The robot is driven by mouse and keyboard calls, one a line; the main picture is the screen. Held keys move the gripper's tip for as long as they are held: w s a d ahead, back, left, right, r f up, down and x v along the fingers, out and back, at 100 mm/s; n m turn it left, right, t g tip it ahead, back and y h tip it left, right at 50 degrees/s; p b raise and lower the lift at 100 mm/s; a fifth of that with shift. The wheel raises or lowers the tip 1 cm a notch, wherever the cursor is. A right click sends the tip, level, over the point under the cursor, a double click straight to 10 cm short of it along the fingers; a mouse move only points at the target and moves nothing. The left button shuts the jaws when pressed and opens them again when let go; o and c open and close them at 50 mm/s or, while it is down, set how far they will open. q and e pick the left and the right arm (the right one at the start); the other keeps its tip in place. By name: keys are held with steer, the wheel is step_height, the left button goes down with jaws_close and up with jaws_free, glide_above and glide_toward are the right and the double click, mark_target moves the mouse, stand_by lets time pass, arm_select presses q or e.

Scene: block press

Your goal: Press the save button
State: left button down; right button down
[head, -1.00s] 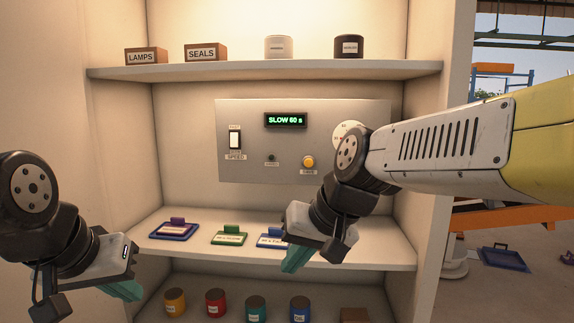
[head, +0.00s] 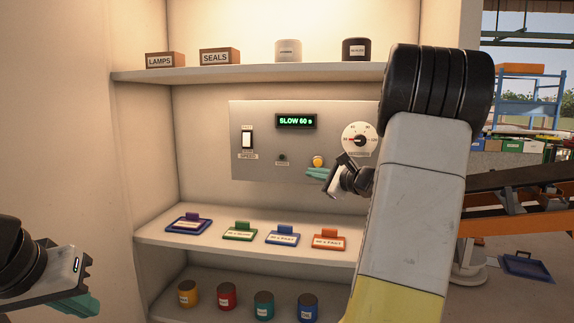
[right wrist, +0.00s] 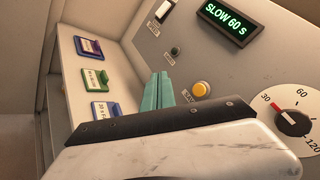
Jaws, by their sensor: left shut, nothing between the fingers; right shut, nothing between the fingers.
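The save button is a round yellow button (head: 318,161) low on the grey control panel (head: 260,172). In the right wrist view the yellow button (right wrist: 201,90) is uncovered, just right of my fingertips. My right gripper (head: 315,174) is shut and empty, its teal fingers just below the button in the head view. In the right wrist view its shut fingers (right wrist: 157,90) point towards the panel. They look apart from the button, but the exact gap is hard to tell. My left gripper (head: 78,307) is shut and empty at the lower left, away from the panel.
The panel also has a green display (head: 296,121) reading "SLOW 60 s", a speed switch (head: 247,139), a small dark button (head: 282,157) and a dial (head: 359,140) with its red pointer near 30. Colored tagged plates stand on the shelf (head: 200,240) below.

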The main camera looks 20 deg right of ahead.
mark_target(320, 165)
steer(key=shift+w+d+m, duration=0.2)
steer(key=shift+d+m, duration=0.2)
steer(key=shift+d, duration=0.3)
steer(key=w+d, duration=0.4)
steer(key=w, duration=0.3)
steer(key=shift+w+d, duration=0.25)
steer(key=shift+d, duration=0.05)
steer(key=shift+w, duration=0.15)
stand_by(1.6)
steer(key=shift+w+d, duration=0.2)
steer(key=shift+w+d, duration=0.25)
steer(key=shift+w, duration=0.2)
stand_by(0.8)
steer(key=shift+s, duration=0.1)
steer(key=shift+s+a, duration=0.45)
steer(key=shift+s, duration=0.25)
